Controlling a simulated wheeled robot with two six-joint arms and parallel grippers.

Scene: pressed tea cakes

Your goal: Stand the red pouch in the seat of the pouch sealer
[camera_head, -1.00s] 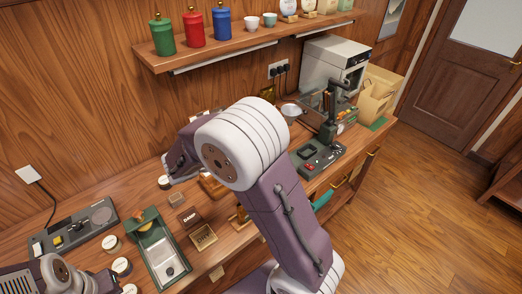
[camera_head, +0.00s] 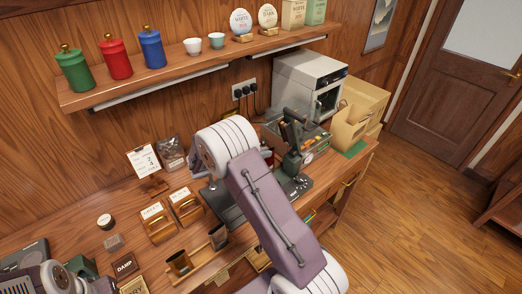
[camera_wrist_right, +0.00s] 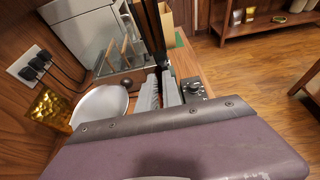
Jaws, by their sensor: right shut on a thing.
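The pouch sealer (camera_head: 293,158) stands near the right end of the bench, with a dark upright lever and a dark base with knobs. In the right wrist view its dark upright (camera_wrist_right: 153,35) rises just past my fingers. My right gripper (camera_wrist_right: 163,93) is shut on the red pouch (camera_wrist_right: 154,98), of which only a thin red strip shows between pale fingers. In the head view a bit of the pouch (camera_head: 267,155) shows beside the sealer, mostly behind my right arm. The seat is hidden, so I cannot tell whether the pouch touches it. My left gripper is out of view.
A white round pan (camera_wrist_right: 100,107) lies left of my fingers. A pale oven (camera_head: 310,82) and a cardboard box (camera_head: 350,125) stand behind the sealer. Wooden holders (camera_head: 186,207) stand on the bench left of my arm. A shelf (camera_head: 150,88) hangs above.

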